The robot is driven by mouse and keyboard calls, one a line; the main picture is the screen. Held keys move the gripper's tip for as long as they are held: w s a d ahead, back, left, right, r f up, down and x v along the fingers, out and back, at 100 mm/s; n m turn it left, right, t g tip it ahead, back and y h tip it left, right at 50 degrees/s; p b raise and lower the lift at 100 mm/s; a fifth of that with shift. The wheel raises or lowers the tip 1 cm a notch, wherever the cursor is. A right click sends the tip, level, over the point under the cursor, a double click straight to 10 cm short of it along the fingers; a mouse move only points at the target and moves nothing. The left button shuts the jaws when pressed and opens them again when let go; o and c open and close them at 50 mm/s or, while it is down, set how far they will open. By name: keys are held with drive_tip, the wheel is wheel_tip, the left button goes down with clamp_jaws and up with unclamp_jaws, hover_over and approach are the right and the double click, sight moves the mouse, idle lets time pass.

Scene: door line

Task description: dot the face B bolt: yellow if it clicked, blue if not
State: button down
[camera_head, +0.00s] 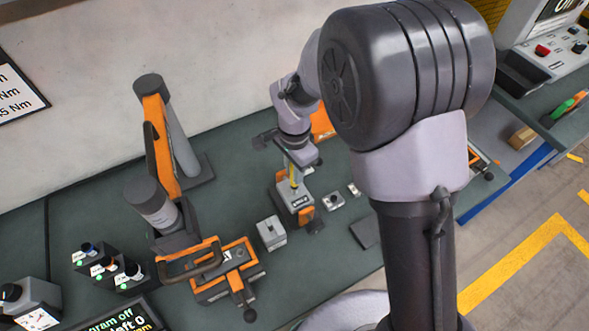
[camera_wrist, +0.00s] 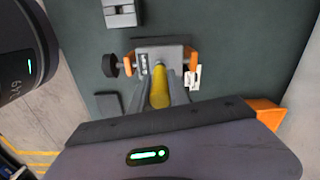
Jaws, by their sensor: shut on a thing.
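My gripper (camera_wrist: 166,90) is shut on a yellow pen (camera_wrist: 159,88) and points down at the grey block (camera_wrist: 160,52) in an orange-sided vise. The pen also shows in the head view (camera_head: 293,174), upright above the same block (camera_head: 296,207). The pen's tip is near the block's middle; I cannot tell whether it touches. The bolt is hidden or too small to make out, and no face letter is readable.
An orange-and-grey tool arm (camera_head: 160,140) stands left, over an orange fixture (camera_head: 228,270). A grey block (camera_head: 270,232), small grey parts (camera_head: 333,202) and a dark plate (camera_head: 366,233) lie nearby. A screen (camera_head: 118,318) is at the lower left, a control box (camera_head: 548,40) at the upper right.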

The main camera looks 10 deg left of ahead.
drive_tip(key=shift+f, duration=0.2)
drive_tip(key=shift+r, duration=0.15)
wheel_tip(320, 180, up, 6)
drive_tip(key=p, duration=0.4)
idle(0.7)
